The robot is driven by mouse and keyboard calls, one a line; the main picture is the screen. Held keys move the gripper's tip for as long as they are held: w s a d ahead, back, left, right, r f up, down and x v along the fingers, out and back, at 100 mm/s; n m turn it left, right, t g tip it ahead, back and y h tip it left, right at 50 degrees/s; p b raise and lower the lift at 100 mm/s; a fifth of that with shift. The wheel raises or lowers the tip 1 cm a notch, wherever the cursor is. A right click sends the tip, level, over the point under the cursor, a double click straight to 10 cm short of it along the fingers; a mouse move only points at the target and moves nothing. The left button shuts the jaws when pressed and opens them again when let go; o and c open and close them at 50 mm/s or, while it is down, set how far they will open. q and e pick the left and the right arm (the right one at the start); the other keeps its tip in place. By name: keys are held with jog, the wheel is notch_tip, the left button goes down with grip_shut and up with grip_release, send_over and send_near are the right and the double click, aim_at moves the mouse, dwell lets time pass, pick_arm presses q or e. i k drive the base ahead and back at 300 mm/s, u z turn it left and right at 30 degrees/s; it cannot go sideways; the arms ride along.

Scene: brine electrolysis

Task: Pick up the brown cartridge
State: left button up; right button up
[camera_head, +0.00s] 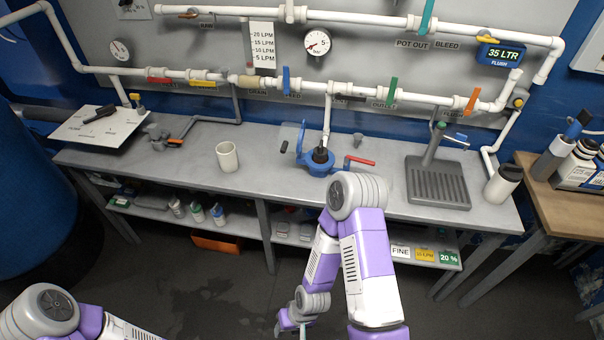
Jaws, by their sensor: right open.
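I cannot make out a clearly brown cartridge in the head view. A dark-topped piece stands in the open blue housing (318,160) on the bench, and I cannot tell what it is. A pale hollow cylinder (227,157) stands upright on the bench to the left of the housing. My right gripper (302,327) is open, low in front of the bench at the bottom edge of the picture, and touches nothing that I can see. My right arm hides part of the lower shelf. Only part of my left arm shows at the bottom left; its gripper is out of view.
The grey bench (265,163) runs below white pipes with coloured valve handles. A drain tray (437,184) and a dark-lidded jar (503,184) stand at the right. The lower shelf (152,212) holds several small bottles. An orange box (216,242) lies underneath.

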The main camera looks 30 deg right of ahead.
aim_at(320, 152)
jog(key=u, duration=0.35)
jog(key=k, duration=0.75)
jog(key=z, duration=0.7)
jog(key=i, duration=0.7)
jog(key=z, duration=0.45)
